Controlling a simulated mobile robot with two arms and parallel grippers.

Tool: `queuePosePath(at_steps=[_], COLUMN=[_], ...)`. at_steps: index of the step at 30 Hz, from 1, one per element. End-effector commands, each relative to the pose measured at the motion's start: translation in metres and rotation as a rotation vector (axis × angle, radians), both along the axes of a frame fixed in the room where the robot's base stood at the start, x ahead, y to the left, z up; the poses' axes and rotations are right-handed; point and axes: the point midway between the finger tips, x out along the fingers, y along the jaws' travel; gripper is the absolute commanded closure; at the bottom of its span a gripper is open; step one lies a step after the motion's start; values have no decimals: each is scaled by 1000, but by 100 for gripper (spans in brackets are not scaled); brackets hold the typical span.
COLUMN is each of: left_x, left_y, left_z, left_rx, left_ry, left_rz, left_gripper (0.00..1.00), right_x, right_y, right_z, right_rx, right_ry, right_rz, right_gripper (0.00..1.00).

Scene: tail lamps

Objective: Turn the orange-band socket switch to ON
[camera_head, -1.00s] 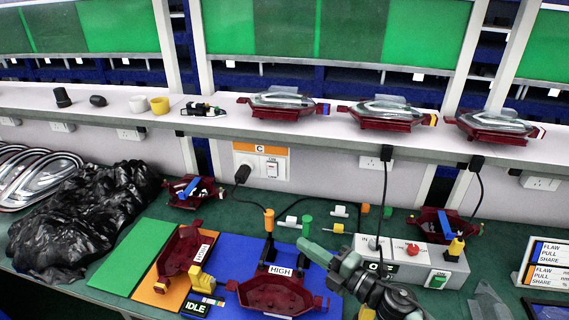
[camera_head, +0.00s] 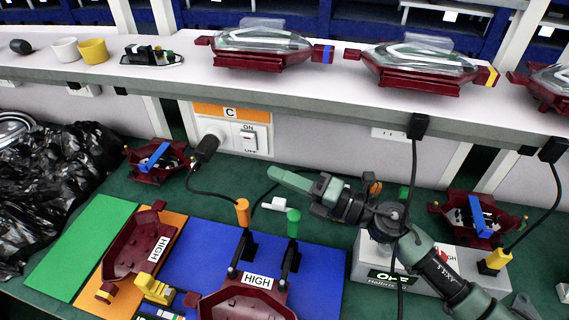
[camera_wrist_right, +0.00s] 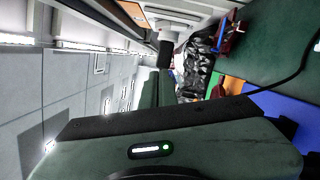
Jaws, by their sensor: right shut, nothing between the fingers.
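The orange-band socket (camera_head: 231,132) is a white wall panel under an orange strip marked C, below the shelf edge. Its rocker switch (camera_head: 248,140) has ON printed above and OFF below. A black plug (camera_head: 206,148) sits in the socket left of the switch and also shows in the wrist view (camera_wrist_right: 167,50). My right gripper (camera_head: 275,174) is shut and empty. In the picture its tips are below and right of the switch, apparently apart from it. The rocker's tilt is too small to tell. My left gripper is not in view.
The plug's black cable runs down to the green bench. An orange post (camera_head: 242,212) and a green post (camera_head: 293,222) stand below the gripper. A grey control box (camera_head: 362,262) is under my right arm. The shelf (camera_head: 330,108) overhangs the socket.

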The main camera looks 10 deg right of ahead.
Motion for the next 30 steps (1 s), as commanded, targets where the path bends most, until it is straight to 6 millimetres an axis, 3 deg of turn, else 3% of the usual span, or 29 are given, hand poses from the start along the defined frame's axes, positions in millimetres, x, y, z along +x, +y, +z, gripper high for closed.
queuePosePath(at_steps=[10,18,30], left_x=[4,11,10], left_y=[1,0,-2], left_z=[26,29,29], left_rx=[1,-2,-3], left_ry=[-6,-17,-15], left_rz=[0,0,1], left_gripper=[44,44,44], right_x=[45,73,78], right_y=[61,47,44], right_z=[11,19,20], right_rx=[4,1,1], right_ry=[0,0,1], right_rz=[-2,-2,-2], right_gripper=[100,100,100])
